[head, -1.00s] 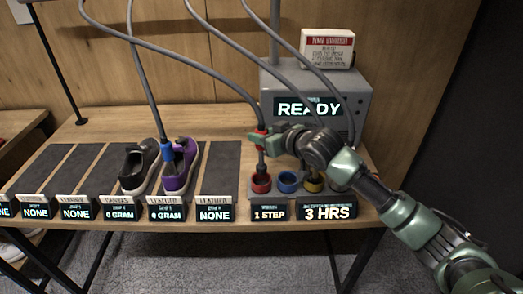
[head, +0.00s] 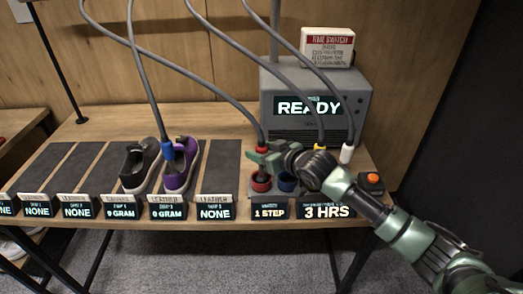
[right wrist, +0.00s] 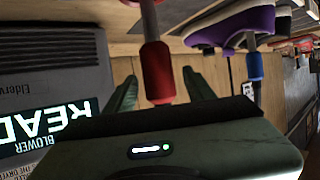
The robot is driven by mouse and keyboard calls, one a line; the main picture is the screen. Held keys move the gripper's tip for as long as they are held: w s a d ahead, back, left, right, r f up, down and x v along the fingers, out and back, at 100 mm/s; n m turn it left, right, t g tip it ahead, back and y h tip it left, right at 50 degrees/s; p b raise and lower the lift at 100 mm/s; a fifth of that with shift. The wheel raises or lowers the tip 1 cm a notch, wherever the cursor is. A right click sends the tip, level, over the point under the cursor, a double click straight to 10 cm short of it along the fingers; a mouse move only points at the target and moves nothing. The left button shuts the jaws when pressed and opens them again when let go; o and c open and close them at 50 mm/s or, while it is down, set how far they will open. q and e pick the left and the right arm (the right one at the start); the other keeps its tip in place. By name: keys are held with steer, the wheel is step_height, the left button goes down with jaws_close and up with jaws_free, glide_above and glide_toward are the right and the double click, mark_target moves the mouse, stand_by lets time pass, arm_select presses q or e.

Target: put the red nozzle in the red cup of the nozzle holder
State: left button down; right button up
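The red nozzle (head: 262,150) hangs upright on its grey hose, with its grey tip reaching down to the red cup (head: 261,184) of the nozzle holder. The tip appears to be inside the cup's rim. My right gripper (head: 259,157) is at the nozzle's height, around it. In the right wrist view the red nozzle (right wrist: 157,72) stands between the two green fingers (right wrist: 160,92), with a gap on each side, so the gripper is open. The blue cup (head: 286,183) is just right of the red cup. My arm hides the yellow cup. My left gripper is not in view.
A yellow nozzle (head: 319,147) and a white nozzle (head: 347,154) hang close behind my right arm. A blue nozzle (head: 168,150) is in the purple shoe (head: 182,168). The grey blower box (head: 300,75) stands behind the holder.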

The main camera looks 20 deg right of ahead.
steer(key=shift+r, duration=0.15)
steer(key=shift+s+d, duration=0.2)
steer(key=shift+s, duration=0.15)
steer(key=b+v, duration=0.1)
steer(key=v, duration=1)
steer(key=shift+r+b, duration=0.2)
steer(key=shift+b, duration=0.1)
